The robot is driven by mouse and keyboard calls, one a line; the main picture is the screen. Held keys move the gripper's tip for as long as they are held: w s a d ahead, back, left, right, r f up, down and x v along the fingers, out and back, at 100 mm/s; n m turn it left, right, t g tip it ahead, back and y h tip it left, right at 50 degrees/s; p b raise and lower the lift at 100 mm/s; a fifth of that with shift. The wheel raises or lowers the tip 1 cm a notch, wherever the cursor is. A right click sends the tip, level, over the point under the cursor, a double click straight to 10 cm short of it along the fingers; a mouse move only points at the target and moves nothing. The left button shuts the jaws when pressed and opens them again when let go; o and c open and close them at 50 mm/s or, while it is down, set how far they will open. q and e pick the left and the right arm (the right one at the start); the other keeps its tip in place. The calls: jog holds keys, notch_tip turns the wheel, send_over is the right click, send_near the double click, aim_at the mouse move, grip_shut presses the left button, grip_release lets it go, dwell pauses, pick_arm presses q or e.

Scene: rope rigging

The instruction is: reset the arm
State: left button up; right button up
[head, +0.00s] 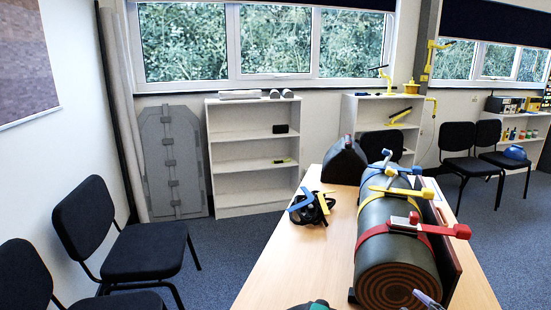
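Neither of my grippers shows clearly in the head view, and no arm comes in from either side. A dark green cylinder (396,267) with a ringed brown end lies lengthwise on the wooden table (283,262). Red, yellow and blue straps go around it. A red buckle lever (430,228), a yellow one (402,192) and a blue one (400,169) stick out on top.
Blue-and-yellow-handled gear (311,207) and a dark case (345,161) lie on the table. A dark green object (311,305) and a purplish one (428,299) are cut off at the bottom edge. Black chairs (145,245) stand left; shelves (254,190) stand behind.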

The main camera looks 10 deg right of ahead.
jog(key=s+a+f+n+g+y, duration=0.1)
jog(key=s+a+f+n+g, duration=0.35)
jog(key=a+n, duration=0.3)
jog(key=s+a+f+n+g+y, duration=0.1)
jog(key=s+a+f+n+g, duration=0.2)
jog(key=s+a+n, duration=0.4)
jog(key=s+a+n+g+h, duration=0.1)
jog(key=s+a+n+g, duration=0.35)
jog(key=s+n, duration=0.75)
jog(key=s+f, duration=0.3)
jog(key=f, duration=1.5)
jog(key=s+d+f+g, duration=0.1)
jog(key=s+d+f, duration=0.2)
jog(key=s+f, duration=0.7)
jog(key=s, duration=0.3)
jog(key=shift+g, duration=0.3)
